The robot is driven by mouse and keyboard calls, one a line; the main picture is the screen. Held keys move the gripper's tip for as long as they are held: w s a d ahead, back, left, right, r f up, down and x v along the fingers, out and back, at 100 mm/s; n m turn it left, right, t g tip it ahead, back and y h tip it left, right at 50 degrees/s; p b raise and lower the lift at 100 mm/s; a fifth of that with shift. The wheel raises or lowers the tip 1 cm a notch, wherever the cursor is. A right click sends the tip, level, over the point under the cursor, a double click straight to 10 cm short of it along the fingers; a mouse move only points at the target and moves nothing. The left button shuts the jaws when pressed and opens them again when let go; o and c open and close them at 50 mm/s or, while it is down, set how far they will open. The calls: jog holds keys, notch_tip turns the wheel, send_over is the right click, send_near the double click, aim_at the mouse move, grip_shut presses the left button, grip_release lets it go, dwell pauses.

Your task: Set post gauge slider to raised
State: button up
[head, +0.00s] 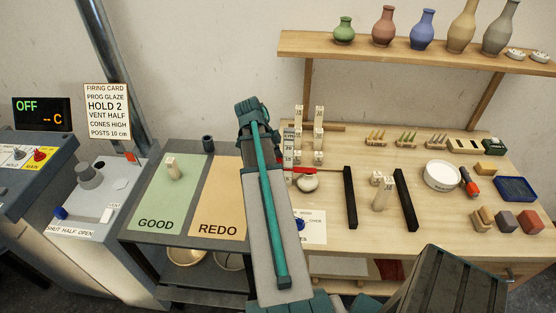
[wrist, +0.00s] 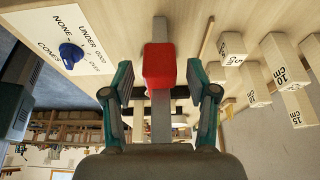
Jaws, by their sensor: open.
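The red post gauge slider (wrist: 160,66) sits on a grey upright bar (wrist: 161,128) in the wrist view. In the head view a red part (head: 303,170) shows low beside a pale marked scale (head: 289,142), just right of my arm. My gripper (wrist: 160,92) is open, with one teal finger on each side of the slider and bar. Gaps show between the fingers and the red block. In the head view my arm covers part of the gauge area, and my fingertips cannot be made out there.
Pale posts (wrist: 290,73) marked in centimetres stand right of the gauge in the wrist view. A blue knob (wrist: 71,54) on a cone dial is at the left. In the head view, two black bars (head: 350,198), a white bowl (head: 442,175) and tools occupy the bench.

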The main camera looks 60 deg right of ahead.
jog(key=shift+s+f, duration=0.1)
jog(key=shift+f, duration=0.15)
grip_shut()
dwell(0.3)
